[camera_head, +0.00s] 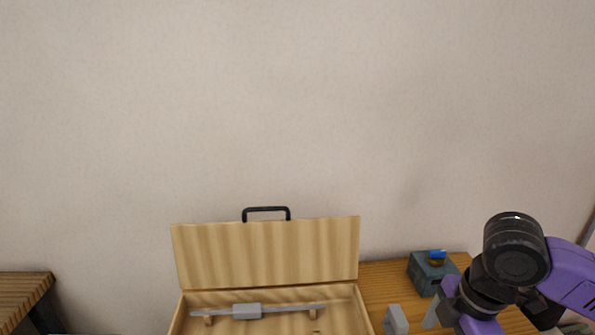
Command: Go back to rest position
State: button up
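My arm, purple with black joints, comes in at the right edge and bends down over the table. My gripper is at the lower end of the arm, partly cut off by the bottom edge. A grey piece (433,313) shows beside the purple wrist, and a separate grey block (396,320) stands a little to its left. I cannot tell whether both are my fingers or whether the gripper is open. An open wooden case (265,256) stands left of my arm. Inside it, a thin grey rod (290,309) with a grey block at its middle lies across small wooden supports.
A dark grey-blue box (425,275) with a blue and brass top sits at the back of the wooden table (385,275), close to my arm. The case lid stands upright with a black handle (266,209). Another wooden table (22,285) is at far left. A plain wall is behind.

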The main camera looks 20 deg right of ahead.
jog(key=w+a+r+m+t+y, duration=0.1)
jog(key=w+a+r+t+y, duration=0.1)
jog(key=w+a+r+t, duration=0.45)
jog(key=w+a+r+m+t+y, duration=0.1)
jog(key=w+a+r+t+y, duration=0.15)
jog(key=w+r, duration=0.55)
jog(key=w+a+r+m+t, duration=0.1)
jog(key=a+r+m+t, duration=0.1)
jog(key=r+m+t, duration=0.45)
jog(key=w+a+r+m+t, duration=0.15)
jog(key=r+t, duration=0.25)
jog(key=r, duration=0.5)
jog(key=s+d+f+m+h, duration=0.2)
jog(key=s+f+m+h, duration=1)
jog(key=s+f, duration=0.2)
jog(key=s+a+f+n+g+y, duration=0.3)
jog(key=s+f, duration=0.6)
jog(key=s, duration=0.3)
jog(key=s+a+f+n+g+y, duration=0.3)
jog(key=s+a+f+n+y, duration=0.1)
jog(key=s+f, duration=0.6)
jog(key=s+n, duration=0.1)
jog(key=s, duration=0.1)
jog(key=shift+s, duration=0.3)
jog(key=shift+a, duration=0.1)
